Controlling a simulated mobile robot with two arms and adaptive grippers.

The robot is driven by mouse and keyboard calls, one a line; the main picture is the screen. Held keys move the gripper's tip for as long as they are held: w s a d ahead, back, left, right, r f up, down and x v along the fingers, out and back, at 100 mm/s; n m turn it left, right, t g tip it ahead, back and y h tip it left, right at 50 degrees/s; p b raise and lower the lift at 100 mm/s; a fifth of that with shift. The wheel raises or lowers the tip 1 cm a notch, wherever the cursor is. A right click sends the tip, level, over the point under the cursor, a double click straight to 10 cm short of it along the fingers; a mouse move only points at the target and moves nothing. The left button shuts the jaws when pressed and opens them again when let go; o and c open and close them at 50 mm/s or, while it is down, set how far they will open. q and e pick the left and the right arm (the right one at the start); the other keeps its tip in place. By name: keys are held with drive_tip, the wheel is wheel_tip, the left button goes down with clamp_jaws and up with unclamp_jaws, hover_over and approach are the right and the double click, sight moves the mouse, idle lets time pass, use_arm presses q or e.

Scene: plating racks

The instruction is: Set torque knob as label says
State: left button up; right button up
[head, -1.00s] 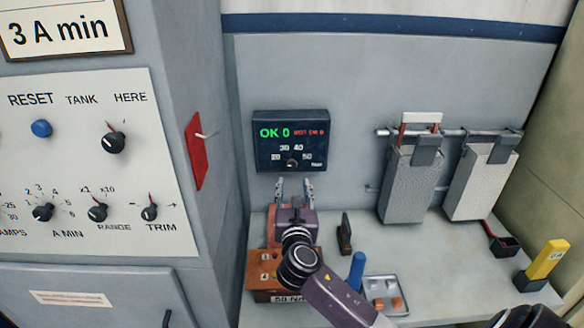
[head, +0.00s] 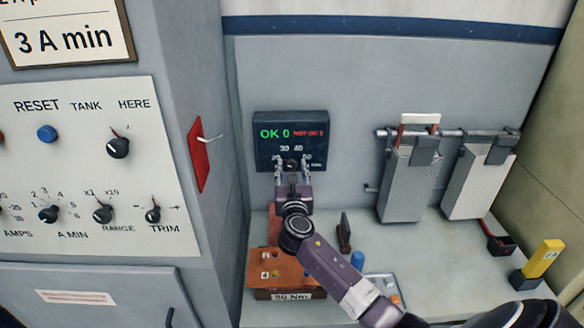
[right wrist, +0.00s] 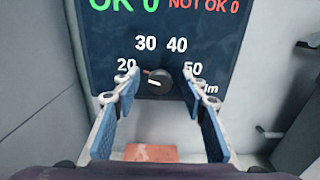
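The torque knob (head: 291,165) is a small dark dial low on the dark display panel (head: 263,150). In the right wrist view the knob (right wrist: 159,83) sits below 20, 30, 40 and 50, and its reddish pointer mark appears to face up-left, between 20 and 30. A label (head: 291,295) on the front of the orange-brown fixture (head: 302,275) reads 50 Nm. My right gripper (head: 292,172) is open in front of the panel. In the wrist view its fingertips (right wrist: 160,80) flank the knob with gaps on both sides. My left gripper is out of view.
A grey cabinet with knobs and a red tag (head: 198,155) stands at left. Two grey boxes (head: 408,185) hang from a rail at right. A blue-handled item (head: 357,260), a metal tray (head: 380,281) and a yellow block (head: 545,258) are on the bench (head: 450,265).

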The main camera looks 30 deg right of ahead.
drive_tip(key=shift+c, duration=0.2)
clamp_jaws()
